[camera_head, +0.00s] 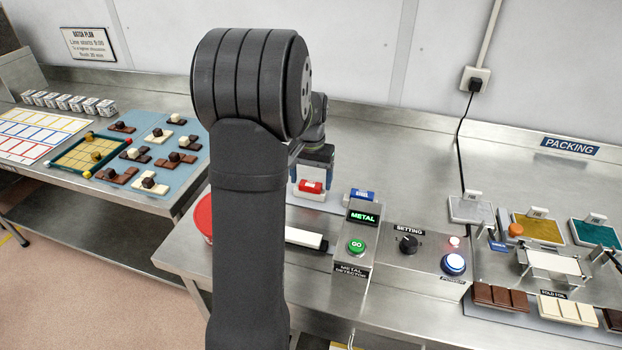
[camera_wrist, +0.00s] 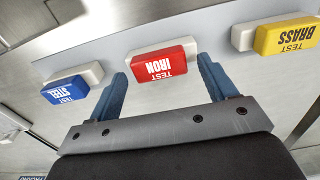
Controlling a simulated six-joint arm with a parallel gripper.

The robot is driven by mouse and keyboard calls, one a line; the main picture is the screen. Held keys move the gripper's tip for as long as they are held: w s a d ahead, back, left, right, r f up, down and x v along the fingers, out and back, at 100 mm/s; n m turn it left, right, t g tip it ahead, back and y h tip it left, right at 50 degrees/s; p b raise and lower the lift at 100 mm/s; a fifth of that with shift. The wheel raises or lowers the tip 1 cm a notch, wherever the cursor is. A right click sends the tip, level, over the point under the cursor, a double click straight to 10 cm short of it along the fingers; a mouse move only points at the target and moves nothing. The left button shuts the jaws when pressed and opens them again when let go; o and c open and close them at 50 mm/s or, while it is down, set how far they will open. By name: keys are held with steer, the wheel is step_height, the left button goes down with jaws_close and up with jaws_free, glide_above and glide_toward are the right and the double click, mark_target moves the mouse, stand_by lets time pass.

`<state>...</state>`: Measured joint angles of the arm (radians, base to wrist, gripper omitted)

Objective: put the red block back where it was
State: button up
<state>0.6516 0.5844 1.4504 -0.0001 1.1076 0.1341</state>
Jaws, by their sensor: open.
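The red block (camera_wrist: 163,62), marked "TEST IRON", sits at a white rest on a pale strip in the wrist view. It also shows in the head view (camera_head: 311,186), just below my gripper (camera_head: 314,168). My gripper (camera_wrist: 161,70) is open, its blue fingers on either side of the red block with gaps visible on both sides. Nothing is gripped. Whether the fingertips reach down to the block's level is hard to tell.
A blue "TEST STEEL" block (camera_wrist: 65,90) and a yellow "TEST BRASS" block (camera_wrist: 287,38) sit at white rests on either side. The metal detector (camera_head: 357,243), lit "METAL", stands right of my arm. A white bar (camera_head: 304,238) lies before it.

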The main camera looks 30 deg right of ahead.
step_height(320, 180, up, 12)
stand_by(0.4)
steer(key=shift+f, duration=0.15)
glide_above(311, 183)
steer(key=shift+f, duration=4.3)
